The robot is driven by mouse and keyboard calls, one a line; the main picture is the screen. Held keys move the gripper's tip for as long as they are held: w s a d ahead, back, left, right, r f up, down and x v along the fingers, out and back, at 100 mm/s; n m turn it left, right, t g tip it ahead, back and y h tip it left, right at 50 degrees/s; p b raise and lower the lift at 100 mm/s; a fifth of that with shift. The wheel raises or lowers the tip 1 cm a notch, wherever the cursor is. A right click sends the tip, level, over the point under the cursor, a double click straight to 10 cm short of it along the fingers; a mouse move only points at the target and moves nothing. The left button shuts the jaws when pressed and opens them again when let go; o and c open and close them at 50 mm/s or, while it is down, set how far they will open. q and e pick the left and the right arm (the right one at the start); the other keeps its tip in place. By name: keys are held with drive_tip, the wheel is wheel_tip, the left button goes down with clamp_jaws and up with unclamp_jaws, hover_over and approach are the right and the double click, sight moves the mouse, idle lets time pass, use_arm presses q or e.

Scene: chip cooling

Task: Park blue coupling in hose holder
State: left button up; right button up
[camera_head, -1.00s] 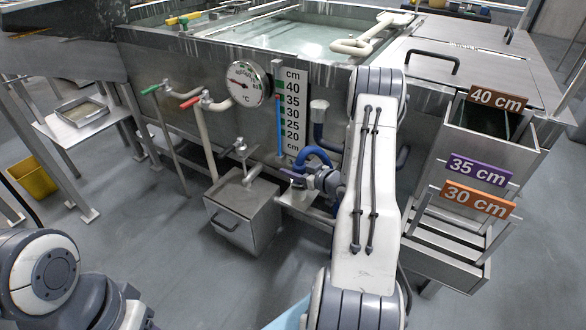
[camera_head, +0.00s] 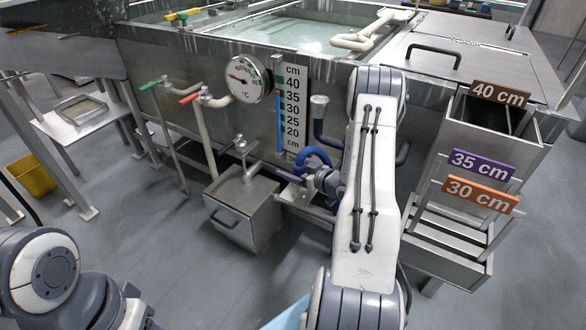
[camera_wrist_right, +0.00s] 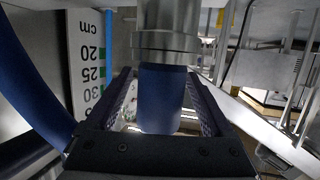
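The blue coupling (camera_wrist_right: 162,98), a dark blue cylinder with a metal collar at one end, lies between the fingers of my right gripper (camera_wrist_right: 163,88) in the right wrist view. The fingers sit close on both sides and appear closed on it. In the head view, my right gripper (camera_head: 300,180) is small and partly hidden by my own arm, low in front of the tank. A blue hose (camera_head: 317,153) loops above it; a hose also curves down the left of the wrist view (camera_wrist_right: 28,75). I cannot clearly identify the hose holder. My left gripper is out of view.
The tank (camera_head: 290,40) carries a round thermometer (camera_head: 247,79) and a centimetre scale (camera_head: 292,105). A metal box (camera_head: 243,212) stands left of my right gripper. The floor in front is clear.

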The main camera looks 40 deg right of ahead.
drive_tip(key=shift+s, duration=0.1)
drive_tip(key=v, duration=1)
drive_tip(key=shift+s+p, duration=0.1)
drive_tip(key=shift+p, duration=0.3)
